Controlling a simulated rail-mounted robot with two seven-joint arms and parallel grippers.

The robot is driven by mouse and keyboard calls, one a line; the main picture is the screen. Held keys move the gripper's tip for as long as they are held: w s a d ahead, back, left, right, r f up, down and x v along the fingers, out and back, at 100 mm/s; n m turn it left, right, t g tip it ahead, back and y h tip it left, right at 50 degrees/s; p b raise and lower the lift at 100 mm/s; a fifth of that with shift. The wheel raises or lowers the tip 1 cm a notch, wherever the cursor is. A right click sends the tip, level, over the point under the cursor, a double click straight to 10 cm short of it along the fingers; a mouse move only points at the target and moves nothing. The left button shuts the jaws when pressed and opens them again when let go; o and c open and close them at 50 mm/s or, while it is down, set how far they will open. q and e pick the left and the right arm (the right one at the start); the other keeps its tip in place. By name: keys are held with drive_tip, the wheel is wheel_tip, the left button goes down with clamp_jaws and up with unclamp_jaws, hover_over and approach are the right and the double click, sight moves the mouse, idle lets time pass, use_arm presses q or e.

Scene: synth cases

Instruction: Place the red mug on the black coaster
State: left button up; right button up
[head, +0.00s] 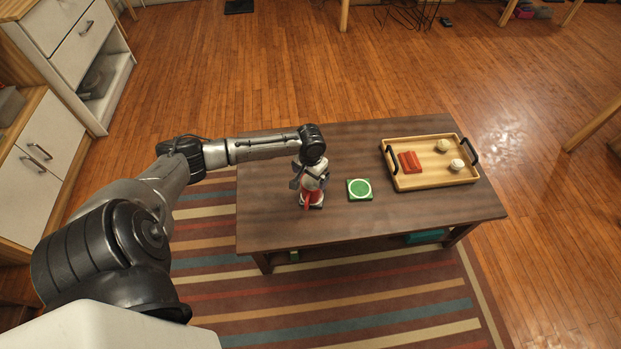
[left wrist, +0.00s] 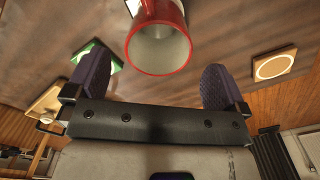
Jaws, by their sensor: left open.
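The red mug (left wrist: 181,14) has a pale inside and shows in the left wrist view with its mouth toward the camera. In the head view the red mug (head: 307,202) is partly hidden below my left gripper (head: 311,180). In the left wrist view my left gripper (left wrist: 154,75) is open, with its two dark fingers spread wide. The mug appears in the gap's direction, apart from both fingers. A green coaster (head: 360,198) with a white ring lies right of the mug; it also shows in the left wrist view (left wrist: 84,52). I cannot make out a black coaster. My right gripper is not in view.
A wooden tray (head: 428,180) with black handles stands at the right of the dark table (head: 440,215). It holds red pieces (head: 410,162) and two cream items. A pale square with an orange disc (left wrist: 273,67) shows in the left wrist view. The table's front right is clear.

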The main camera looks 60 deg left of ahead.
use_arm(q)
wheel_tip(320, 180, up, 5)
drive_tip(key=p, duration=0.2)
drive_tip(key=s+d+f+m, duration=0.2)
drive_tip(key=s+d, duration=0.2)
drive_tip(key=d, duration=0.3)
drive_tip(key=s+d+f+m+t+h, duration=0.1)
drive_tip(key=s+d+f+m, duration=0.15)
drive_tip(key=d, duration=0.55)
drive_tip(key=s+d+f+m, duration=0.1)
drive_tip(key=s+d+m, duration=0.1)
drive_tip(key=s+d, duration=0.35)
drive_tip(key=s+d+r+t, duration=0.2)
drive_tip(key=s+d+r, duration=0.5)
drive_tip(key=s, duration=0.1)
drive_tip(key=shift+t+y, duration=0.3)
drive_tip(key=shift+y, duration=0.1)
drive_tip(key=shift+r, duration=0.2)
wheel_tip(320, 180, up, 53)
drive_tip(key=p, duration=5.3)
drive_tip(key=shift+f, duration=0.15)
